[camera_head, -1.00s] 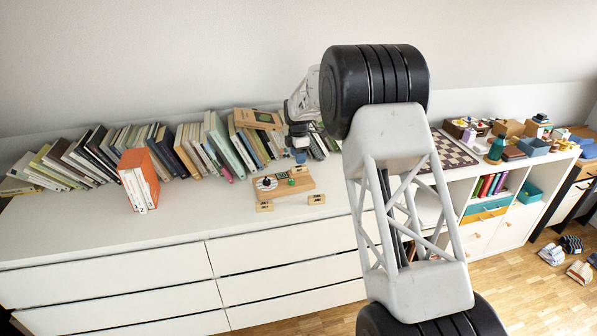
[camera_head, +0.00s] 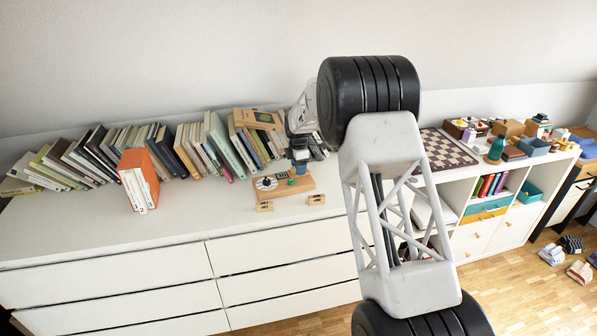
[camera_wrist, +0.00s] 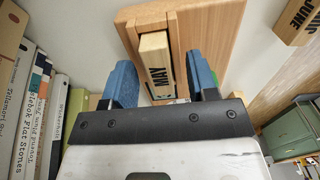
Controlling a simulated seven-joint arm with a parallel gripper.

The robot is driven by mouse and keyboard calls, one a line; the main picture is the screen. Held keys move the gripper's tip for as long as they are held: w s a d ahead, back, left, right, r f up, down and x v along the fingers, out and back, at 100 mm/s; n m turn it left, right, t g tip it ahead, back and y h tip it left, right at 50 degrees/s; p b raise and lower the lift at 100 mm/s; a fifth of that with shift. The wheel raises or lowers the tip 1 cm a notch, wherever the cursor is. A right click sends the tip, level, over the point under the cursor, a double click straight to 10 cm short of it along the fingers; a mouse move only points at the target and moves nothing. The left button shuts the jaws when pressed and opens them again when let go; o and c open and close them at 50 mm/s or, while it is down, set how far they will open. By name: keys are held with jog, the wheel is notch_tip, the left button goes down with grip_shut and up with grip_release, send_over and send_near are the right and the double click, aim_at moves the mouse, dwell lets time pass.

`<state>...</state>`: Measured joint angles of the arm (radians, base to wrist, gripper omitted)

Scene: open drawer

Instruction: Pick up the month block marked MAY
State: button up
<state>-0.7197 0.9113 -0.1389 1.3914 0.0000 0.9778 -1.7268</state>
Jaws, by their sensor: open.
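The MAY block (camera_wrist: 155,58) is pale wood with black letters. In the wrist view it sits in a slot of the wooden calendar board (camera_wrist: 215,25). My gripper (camera_wrist: 161,80) is open, with one blue fingertip on each side of the block's near end, apart from it as far as I can tell. In the head view my gripper (camera_head: 300,158) is over the back right part of the board (camera_head: 268,194), and I cannot make out the MAY block there.
A block marked JUNE (camera_wrist: 297,20) lies at the upper right of the wrist view. Two loose blocks (camera_head: 265,206) (camera_head: 316,199) lie in front of the board. Leaning books (camera_head: 215,145) stand close behind. The white dresser top (camera_head: 90,225) is clear at front left.

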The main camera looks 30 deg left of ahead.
jog(key=shift+c, duration=0.3)
grip_shut()
dwell(0.3)
jog(key=shift+r, duration=0.1)
jog(key=shift+r, duration=1.4)
jog(key=shift+s+d+r, duration=0.3)
jog(key=shift+r, duration=0.05)
jog(key=s+d+r, duration=0.1)
jog(key=s+d, duration=0.8)
jog(key=s, duration=0.2)
jog(key=shift+s+d+r, duration=0.2)
jog(key=shift+s+d, duration=0.05)
jog(key=shift+d, duration=0.15)
